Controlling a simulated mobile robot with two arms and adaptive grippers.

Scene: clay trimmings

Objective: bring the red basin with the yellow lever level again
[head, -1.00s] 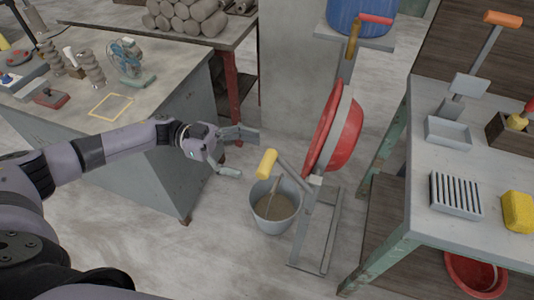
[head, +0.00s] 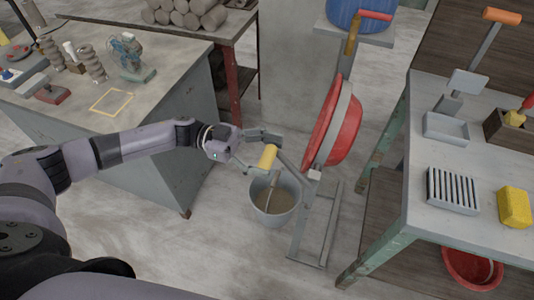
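The red basin (head: 342,138) hangs on a grey stand (head: 330,225) right of the middle, steeply tilted so that its open side does not face up. Its lever is a grey bar with a yellow grip (head: 268,157), reaching out to the left from the basin's pivot. My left gripper (head: 262,151) is open at the yellow grip, with one finger beyond it and one on the near side. Whether the fingers touch the grip I cannot tell. My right gripper is not in view.
A grey bucket (head: 274,201) with brownish contents stands on the floor below the lever. A grey workbench (head: 150,65) is at left. A table (head: 430,175) with a slotted block and yellow sponge (head: 514,207) is at right. A blue barrel (head: 362,14) stands behind.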

